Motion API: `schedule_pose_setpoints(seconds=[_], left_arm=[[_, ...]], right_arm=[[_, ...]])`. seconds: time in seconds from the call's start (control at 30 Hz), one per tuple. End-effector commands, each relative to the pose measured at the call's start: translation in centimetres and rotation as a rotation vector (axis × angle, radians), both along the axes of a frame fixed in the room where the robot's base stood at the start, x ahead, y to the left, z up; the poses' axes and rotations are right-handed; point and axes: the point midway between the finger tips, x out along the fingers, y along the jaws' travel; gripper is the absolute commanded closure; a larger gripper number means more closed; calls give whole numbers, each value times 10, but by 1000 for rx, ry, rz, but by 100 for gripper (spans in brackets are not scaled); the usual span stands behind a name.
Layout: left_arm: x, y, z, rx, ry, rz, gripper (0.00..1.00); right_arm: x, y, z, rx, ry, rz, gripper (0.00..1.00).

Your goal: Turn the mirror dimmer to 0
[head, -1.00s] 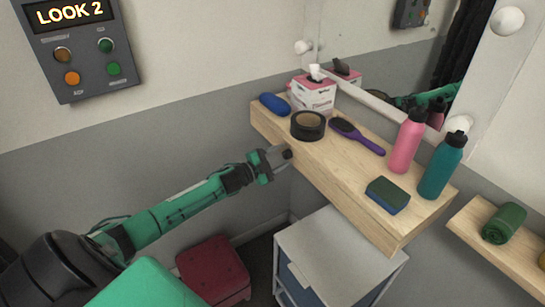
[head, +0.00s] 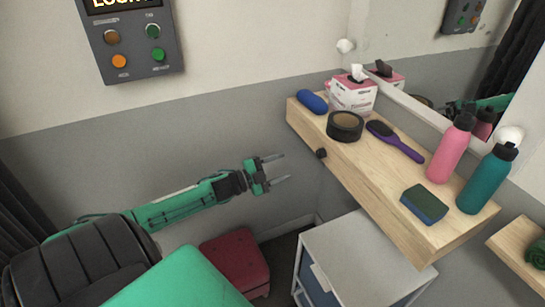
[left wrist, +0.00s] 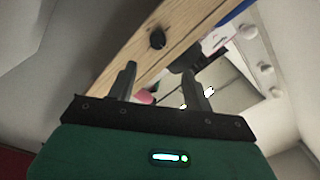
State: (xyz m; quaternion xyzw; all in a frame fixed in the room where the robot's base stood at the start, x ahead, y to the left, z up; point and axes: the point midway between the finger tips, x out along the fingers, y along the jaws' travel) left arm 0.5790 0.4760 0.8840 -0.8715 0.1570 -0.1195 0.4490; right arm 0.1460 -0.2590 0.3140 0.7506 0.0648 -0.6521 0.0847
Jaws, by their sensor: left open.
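The mirror dimmer appears to be the small black knob (head: 321,153) on the front edge of the wooden shelf (head: 375,185) below the mirror. The knob also shows in the left wrist view (left wrist: 157,38), beyond the fingertips; its setting cannot be read. My left gripper (head: 285,167) is open and empty, a short way left of the knob and not touching it. In the left wrist view its two fingers (left wrist: 160,70) are spread apart. The mirror (head: 430,60) stands behind the shelf. My right gripper is not in view.
The shelf holds a blue case (head: 312,102), tissue box (head: 352,95), black tape roll (head: 345,126), purple brush (head: 395,141), sponge (head: 424,204), pink bottle (head: 450,150) and teal bottle (head: 487,180). A drawer cabinet (head: 360,255) and red stool (head: 235,260) stand below. A button panel (head: 135,50) hangs upper left.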

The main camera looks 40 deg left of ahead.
Motion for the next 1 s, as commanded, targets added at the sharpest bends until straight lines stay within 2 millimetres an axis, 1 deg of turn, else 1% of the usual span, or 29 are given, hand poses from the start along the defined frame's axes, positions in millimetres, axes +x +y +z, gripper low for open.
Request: schedule_pose_setpoints(seconds=[0.1,0.23,0.6,0.83,0.87,0.93,0.97,1.0], left_arm=[[-9,4,-1,1,1,0,49],[-13,6,-1,0,1,-1,49],[-14,6,0,1,0,0,49],[-14,6,-1,0,1,1,49],[-14,6,-2,0,2,2,49],[-15,10,-10,-9,18,18,49],[-15,12,-17,-15,31,31,49],[-17,16,-30,-27,57,56,49]], right_arm=[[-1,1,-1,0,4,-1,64],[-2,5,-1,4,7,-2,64],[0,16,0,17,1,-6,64],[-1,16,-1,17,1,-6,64],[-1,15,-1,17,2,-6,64],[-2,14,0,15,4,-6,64],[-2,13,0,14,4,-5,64],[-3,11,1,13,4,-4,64]])
